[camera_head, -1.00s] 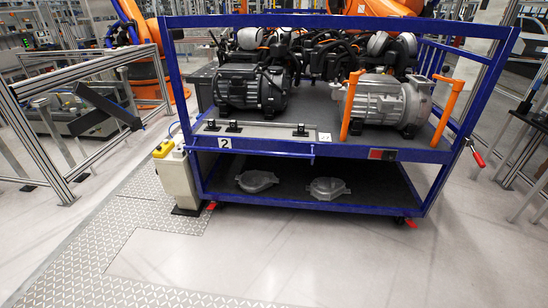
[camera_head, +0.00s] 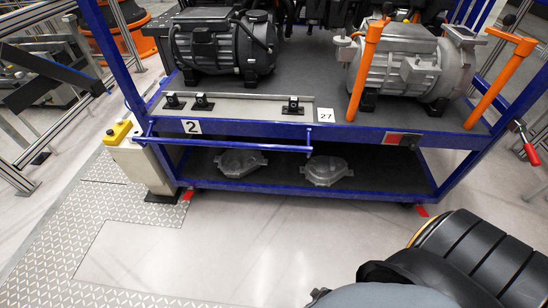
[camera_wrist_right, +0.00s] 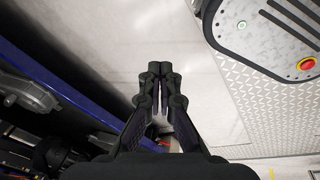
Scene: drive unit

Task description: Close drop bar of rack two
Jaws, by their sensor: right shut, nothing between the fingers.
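Rack two is a blue-framed rack (camera_head: 350,133) with a "2" sign (camera_head: 191,126) at its front left. The thin blue drop bar (camera_head: 225,144) runs across the left and middle of the rack's front, just below the upper shelf edge and standing out from it. My right gripper (camera_wrist_right: 160,70) is shut and empty in the right wrist view, over the pale floor. A blue rack beam (camera_wrist_right: 75,88) lies to its left, apart from the fingertips. In the head view my right arm fills the lower right and its fingers are not clearly seen. My left gripper is not in view.
A dark motor (camera_head: 225,45) and a silver motor (camera_head: 400,65) stand on the upper shelf, with orange posts (camera_head: 365,70) beside the silver one. Grey covers (camera_head: 325,170) lie below. A yellow-topped post (camera_head: 120,132) stands at the rack's left corner. The floor in front is open.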

